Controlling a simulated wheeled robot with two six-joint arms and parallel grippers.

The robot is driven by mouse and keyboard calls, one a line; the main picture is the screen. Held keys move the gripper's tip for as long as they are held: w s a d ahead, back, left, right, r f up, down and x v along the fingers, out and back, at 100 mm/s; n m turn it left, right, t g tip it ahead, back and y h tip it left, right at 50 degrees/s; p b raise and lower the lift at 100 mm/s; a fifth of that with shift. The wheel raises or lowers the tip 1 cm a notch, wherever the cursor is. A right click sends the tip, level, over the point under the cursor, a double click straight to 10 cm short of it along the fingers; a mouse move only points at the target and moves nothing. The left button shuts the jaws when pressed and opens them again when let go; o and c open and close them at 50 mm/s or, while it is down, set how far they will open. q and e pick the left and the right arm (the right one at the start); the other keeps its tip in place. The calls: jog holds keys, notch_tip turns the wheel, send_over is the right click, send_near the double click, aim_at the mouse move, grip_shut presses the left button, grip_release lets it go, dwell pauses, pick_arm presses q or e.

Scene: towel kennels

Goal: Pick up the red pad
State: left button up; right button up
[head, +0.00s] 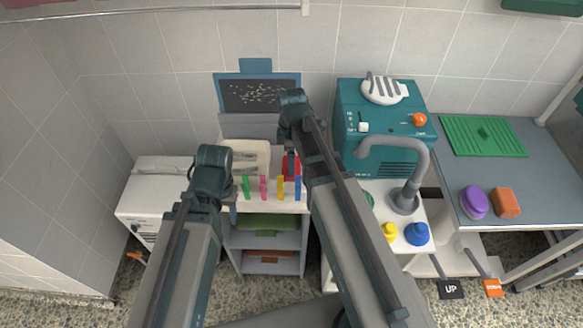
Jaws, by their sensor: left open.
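The red pad (291,170) is at the back of the white counter (255,207), behind a row of coloured clips. Part of it is hidden by my right arm. My left gripper (231,208) is low at the counter's front left edge, open and apart from the red pad. Its fingers are small and partly covered by my left arm. My right arm's wrist end (290,158) hangs down right at the red pad. Its jaws are too small and covered to read, and I cannot tell whether they touch the pad.
Green (246,187), pink (263,187), yellow (281,187) and blue (298,188) clips stand near the left gripper. A teal machine (380,120) and a grey tap (405,195) stand to the right. A purple brush (474,203) and orange block (506,203) lie on the grey table (460,178).

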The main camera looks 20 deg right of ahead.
jog(key=c, duration=0.7)
jog(key=shift+o, duration=0.2)
notch_tip(320, 180, up, 10)
jog(key=p, duration=1)
jog(key=o, duration=0.8)
jog(key=c, duration=0.6)
jog(key=shift+d, duration=0.1)
